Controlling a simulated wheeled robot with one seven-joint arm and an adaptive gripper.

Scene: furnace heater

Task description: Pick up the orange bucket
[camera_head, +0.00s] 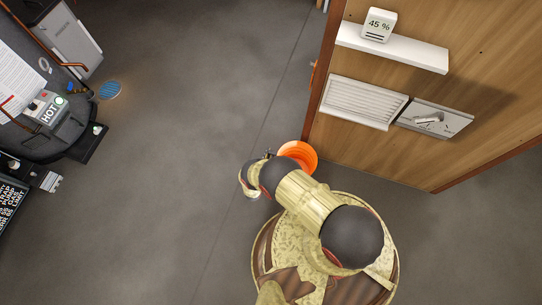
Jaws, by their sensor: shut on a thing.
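The orange bucket (306,151) is in the middle of the head view, near the foot of the wooden wall. My arm covers its near side, so only its upper rim and part of its inside show. My gripper (267,156) is at the bucket's left edge, mostly hidden behind my dark wrist. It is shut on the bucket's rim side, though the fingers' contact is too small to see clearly. I cannot tell whether the bucket is on the floor or raised.
A wooden wall (380,72) with a white shelf (400,48), a vent (362,101) and a switch plate (434,119) stands at the right. A dark heater unit (40,140) is at the far left.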

